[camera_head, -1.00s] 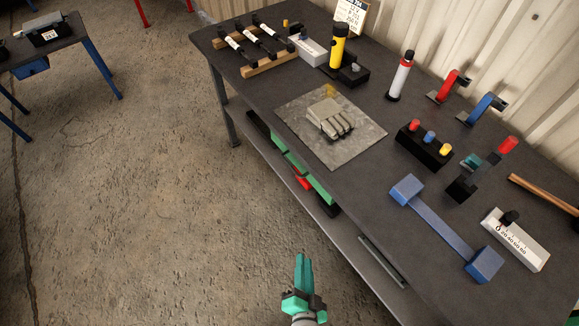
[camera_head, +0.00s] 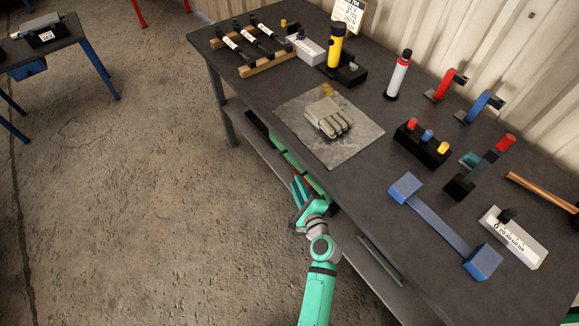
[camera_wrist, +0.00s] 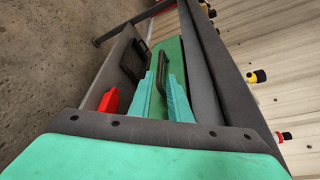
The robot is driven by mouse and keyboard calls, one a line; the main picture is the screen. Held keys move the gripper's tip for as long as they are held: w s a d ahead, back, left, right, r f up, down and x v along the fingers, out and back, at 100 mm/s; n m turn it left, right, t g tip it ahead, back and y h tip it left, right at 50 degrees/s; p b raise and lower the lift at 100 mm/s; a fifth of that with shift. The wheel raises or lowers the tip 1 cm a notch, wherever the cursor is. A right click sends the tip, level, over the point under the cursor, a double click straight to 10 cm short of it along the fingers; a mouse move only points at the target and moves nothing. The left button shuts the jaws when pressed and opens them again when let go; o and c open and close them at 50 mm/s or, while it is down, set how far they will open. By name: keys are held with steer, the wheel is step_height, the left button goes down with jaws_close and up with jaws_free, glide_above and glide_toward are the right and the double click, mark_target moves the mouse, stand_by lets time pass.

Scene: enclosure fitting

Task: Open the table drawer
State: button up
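The table drawer's green front (camera_head: 318,188) shows under the edge of the dark table top, partly hidden by my gripper. In the wrist view the green front (camera_wrist: 171,48) carries a dark bar handle (camera_wrist: 161,70). My gripper (camera_head: 298,184) is at the drawer front, below the table edge. In the wrist view my gripper (camera_wrist: 163,82) has its two green fingers apart, with the handle in line with the gap between them. I cannot tell whether the fingers touch the handle. The drawer looks closed.
The table top (camera_head: 270,100) holds gloves on a grey mat (camera_head: 350,149), a blue bar-shaped part (camera_head: 437,223) and several tools. A red object (camera_wrist: 109,101) and a black handled item (camera_wrist: 132,60) are below the drawer. The floor (camera_head: 130,210) left of the table is clear.

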mark_target(289, 165)
steer(key=x, duration=1)
steer(key=shift+f, duration=0.1)
jaws_close()
